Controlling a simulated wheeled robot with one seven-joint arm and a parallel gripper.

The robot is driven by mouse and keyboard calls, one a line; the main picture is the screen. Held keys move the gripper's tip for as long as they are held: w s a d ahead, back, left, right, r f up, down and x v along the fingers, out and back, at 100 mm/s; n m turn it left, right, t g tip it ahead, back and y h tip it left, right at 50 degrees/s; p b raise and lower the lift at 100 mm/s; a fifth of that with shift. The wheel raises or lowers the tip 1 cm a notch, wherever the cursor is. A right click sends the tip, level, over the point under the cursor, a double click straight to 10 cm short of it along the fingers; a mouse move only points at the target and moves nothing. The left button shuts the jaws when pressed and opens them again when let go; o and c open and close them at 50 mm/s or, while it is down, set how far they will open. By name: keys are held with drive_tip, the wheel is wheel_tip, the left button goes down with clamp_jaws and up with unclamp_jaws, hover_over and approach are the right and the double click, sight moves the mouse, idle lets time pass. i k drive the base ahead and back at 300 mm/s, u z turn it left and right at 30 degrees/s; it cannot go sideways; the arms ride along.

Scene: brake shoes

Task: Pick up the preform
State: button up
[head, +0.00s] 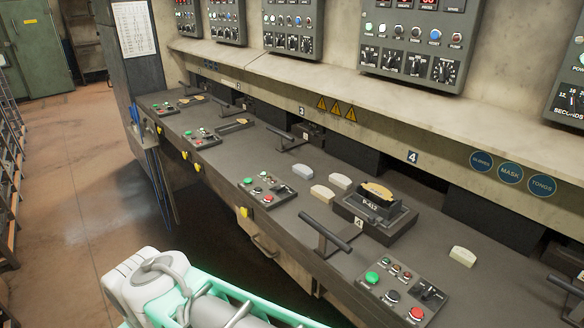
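Several small pale blocks that look like preforms lie on the dark bench. A greyish one (303,171) lies farthest back. Two cream ones (340,181) (322,193) lie close together to its right. Another cream block (463,256) lies alone to the right of a dark mould. A yellowish curved piece (377,190) sits on top of that mould. I cannot tell which one the task means. My gripper is not in view; only part of my arm shows at the bottom.
The dark mould (374,213) stands on the bench (225,155) beside a T-shaped handle (325,236). Button panels (403,288) line the front edge. A pale ledge (400,120) with control boxes overhangs the back. Open floor (70,200) lies to the left.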

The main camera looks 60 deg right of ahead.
sight(303, 170)
drive_tip(key=z, duration=0.55)
drive_tip(key=i, duration=0.6)
drive_tip(key=z, duration=0.7)
drive_tip(key=i, duration=0.5)
drive_tip(key=u, duration=0.05)
